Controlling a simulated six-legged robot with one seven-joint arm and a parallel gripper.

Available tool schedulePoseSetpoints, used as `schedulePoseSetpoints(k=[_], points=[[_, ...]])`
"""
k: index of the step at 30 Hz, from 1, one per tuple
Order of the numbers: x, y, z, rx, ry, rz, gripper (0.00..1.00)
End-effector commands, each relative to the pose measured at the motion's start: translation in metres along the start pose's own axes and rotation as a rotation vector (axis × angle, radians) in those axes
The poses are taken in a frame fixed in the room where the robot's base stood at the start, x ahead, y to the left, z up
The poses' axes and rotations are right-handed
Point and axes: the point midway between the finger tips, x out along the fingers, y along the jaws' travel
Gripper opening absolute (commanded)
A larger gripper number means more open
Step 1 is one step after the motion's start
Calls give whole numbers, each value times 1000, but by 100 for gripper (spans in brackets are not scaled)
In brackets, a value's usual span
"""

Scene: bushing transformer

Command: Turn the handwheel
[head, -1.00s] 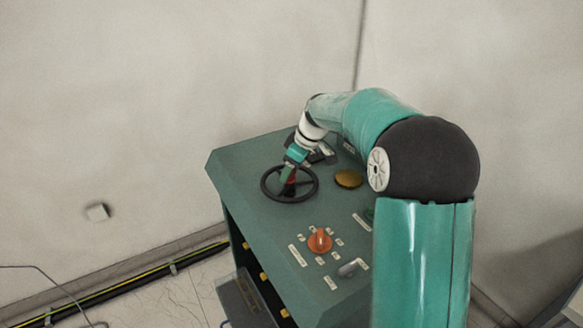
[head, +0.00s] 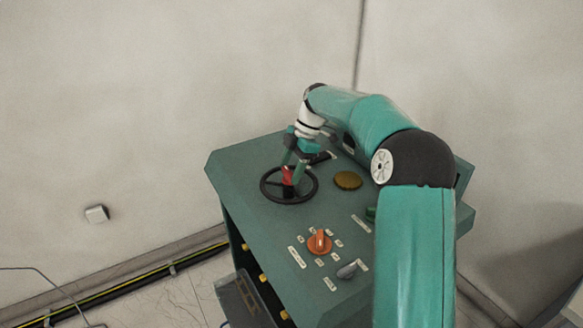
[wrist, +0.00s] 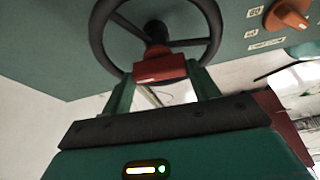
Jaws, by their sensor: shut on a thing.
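The black handwheel (head: 267,189) lies on the sloping top of the green cabinet. It also shows in the wrist view (wrist: 97,40), with spokes meeting at a dark hub. A red block (wrist: 160,72) stands at the hub, and its red colour shows in the head view (head: 287,175). My gripper (wrist: 160,80) has a green finger on each side of the red block and is shut on it. In the head view my gripper (head: 293,172) comes down from behind the wheel, and its fingers partly cover the red block.
The green cabinet (head: 240,160) carries a yellow-brown round button (head: 348,180), an orange rotary knob (head: 319,242) and a grey lever switch (head: 347,270) near the wheel. A plain wall stands behind. A black and yellow cable (head: 130,275) runs along the floor at left.

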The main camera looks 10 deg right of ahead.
Motion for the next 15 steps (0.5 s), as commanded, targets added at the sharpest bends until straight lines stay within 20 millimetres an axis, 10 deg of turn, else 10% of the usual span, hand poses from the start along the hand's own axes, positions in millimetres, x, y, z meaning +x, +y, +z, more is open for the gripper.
schedulePoseSetpoints(k=[15], points=[[4,2,-4,-150,6,-61,19]])
